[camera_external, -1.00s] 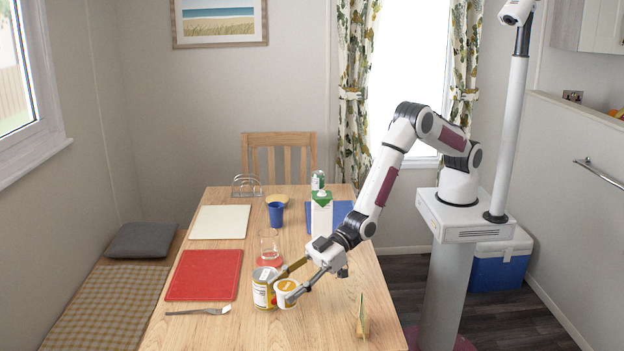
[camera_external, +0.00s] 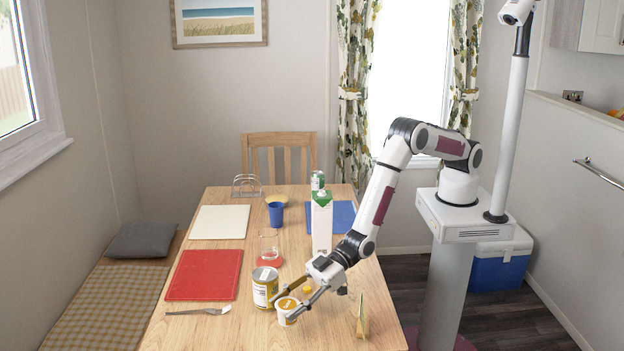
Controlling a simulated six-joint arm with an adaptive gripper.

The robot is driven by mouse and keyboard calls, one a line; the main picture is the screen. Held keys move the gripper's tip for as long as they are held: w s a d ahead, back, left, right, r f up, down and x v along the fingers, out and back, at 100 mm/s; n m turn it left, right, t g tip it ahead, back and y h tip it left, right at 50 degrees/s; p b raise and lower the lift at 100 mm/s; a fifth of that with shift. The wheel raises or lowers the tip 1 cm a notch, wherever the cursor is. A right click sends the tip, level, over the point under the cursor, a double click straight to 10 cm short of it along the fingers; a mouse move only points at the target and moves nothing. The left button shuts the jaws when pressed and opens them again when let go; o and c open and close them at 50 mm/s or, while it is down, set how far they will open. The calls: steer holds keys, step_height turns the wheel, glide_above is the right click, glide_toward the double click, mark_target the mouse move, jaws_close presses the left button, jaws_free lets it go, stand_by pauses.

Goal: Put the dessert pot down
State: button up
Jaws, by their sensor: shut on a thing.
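My gripper (camera_external: 292,303) is shut on the dessert pot, one finger on each side, reaching in from the upper right. The pot's base looks at or very close to the tabletop; I cannot tell whether it touches.
The tin can (camera_external: 264,288) stands close left of the pot. A small upright card (camera_external: 362,315) stands right. The near table is clear.

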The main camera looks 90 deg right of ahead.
steer(key=shift+f, duration=1.65)
steer(key=shift+f, duration=0.15)
steer(key=o, duration=0.8)
steer(key=shift+c, duration=0.2)
steer(key=shift+v, duration=6.05)
